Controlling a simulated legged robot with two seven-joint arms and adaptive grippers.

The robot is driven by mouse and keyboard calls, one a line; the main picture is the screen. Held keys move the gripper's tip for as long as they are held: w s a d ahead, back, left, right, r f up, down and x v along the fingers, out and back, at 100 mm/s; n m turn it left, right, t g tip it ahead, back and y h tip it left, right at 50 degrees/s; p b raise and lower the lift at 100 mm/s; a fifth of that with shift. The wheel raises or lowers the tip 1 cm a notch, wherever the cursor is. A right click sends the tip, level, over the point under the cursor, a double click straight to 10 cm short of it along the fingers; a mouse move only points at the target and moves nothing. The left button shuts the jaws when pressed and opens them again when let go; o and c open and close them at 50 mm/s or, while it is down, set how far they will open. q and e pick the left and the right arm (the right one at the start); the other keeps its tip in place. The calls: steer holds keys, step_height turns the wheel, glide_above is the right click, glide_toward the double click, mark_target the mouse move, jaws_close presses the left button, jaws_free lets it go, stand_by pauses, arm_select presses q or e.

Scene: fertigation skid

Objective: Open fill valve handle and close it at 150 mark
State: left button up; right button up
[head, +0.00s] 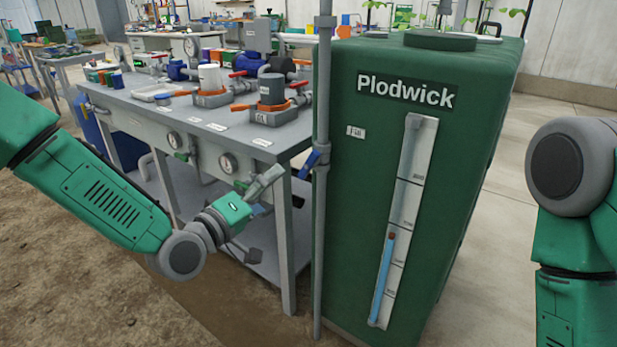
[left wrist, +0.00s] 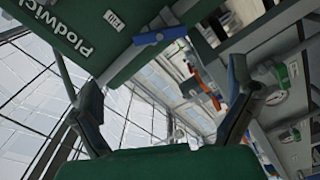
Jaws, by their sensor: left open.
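The blue fill valve handle (head: 311,160) sits on the grey vertical pipe (head: 323,90) at the near corner of the green Plodwick tank (head: 455,150). It slants down and left from the pipe. In the left wrist view the handle (left wrist: 160,38) lies beyond the fingertips, apart from them. The tank's sight gauge (head: 417,150) holds a blue column (head: 383,280) topped by a red float (head: 391,236); its numbers are too small to read surely. My left gripper (head: 263,215) is open and empty, left of and below the handle. My right gripper is out of view.
A grey skid table (head: 230,130) with pressure gauges on its front and red-handled valves on top stands left of the tank. Its front leg (head: 286,250) is close to my left gripper. A "Fill" label (head: 356,131) is on the tank. Bare soil lies in front.

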mark_target(307, 167)
arm_select(q)
steer(key=b+x, duration=0.3)
steer(key=x, duration=1)
steer(key=shift+d+f, duration=0.2)
steer(key=c, duration=1.1)
